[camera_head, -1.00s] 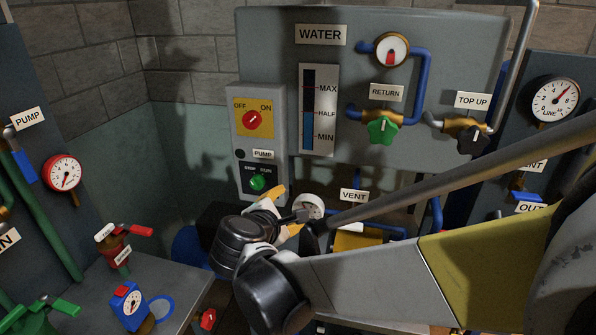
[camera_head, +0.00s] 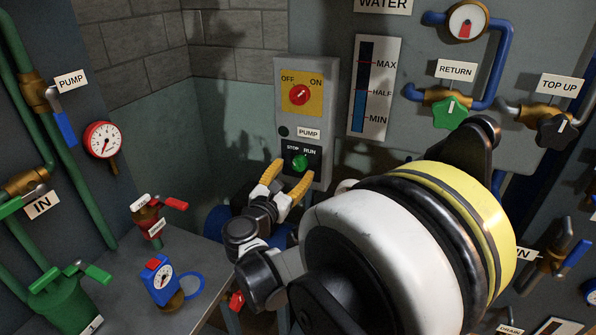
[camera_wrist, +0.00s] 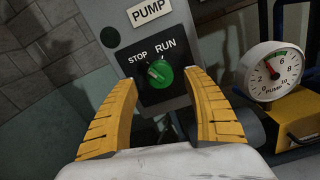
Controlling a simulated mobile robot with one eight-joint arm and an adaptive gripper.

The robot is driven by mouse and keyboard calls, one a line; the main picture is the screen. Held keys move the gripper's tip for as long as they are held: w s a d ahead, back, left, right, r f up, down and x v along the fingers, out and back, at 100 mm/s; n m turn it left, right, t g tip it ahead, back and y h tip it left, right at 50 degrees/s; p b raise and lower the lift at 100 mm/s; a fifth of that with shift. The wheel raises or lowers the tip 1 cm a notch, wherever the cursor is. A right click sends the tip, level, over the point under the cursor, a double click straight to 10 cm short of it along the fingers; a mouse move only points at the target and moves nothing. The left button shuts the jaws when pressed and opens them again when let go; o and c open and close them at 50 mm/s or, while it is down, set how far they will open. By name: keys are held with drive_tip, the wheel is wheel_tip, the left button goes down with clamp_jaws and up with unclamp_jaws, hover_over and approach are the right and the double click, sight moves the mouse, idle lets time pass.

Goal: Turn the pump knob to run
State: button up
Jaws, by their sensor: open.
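The green pump knob (camera_head: 299,162) is on a black plate (camera_wrist: 181,94) low on the grey pump box (camera_head: 318,70). STOP is printed upper left of the knob and RUN upper right. In the wrist view the knob (camera_wrist: 160,73) has a pale mark on its left side, which appears to point towards STOP. My gripper (camera_head: 292,173) is open, with two yellow ribbed fingers. In the wrist view the fingertips of my gripper (camera_wrist: 160,77) frame the knob on its left and right. Contact cannot be told.
A red OFF/ON switch (camera_head: 299,95) is above the knob. A white pump gauge (camera_wrist: 273,71) and yellow part are right of the fingers. A grey bench (camera_head: 187,255) with a blue gauge device (camera_head: 161,282) is lower left. Water pipes and green RETURN valve (camera_head: 450,112) are at right.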

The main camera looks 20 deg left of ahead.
sight(299, 164)
drive_tip(key=shift+w+d, duration=0.1)
drive_tip(key=shift+w, duration=1.15)
drive_tip(key=c, duration=1.2)
drive_tip(key=shift+m, duration=0.3)
drive_tip(key=m, duration=0.5)
drive_tip(key=shift+m, duration=0.3)
drive_tip(key=m, duration=0.5)
drive_tip(key=shift+m, duration=0.3)
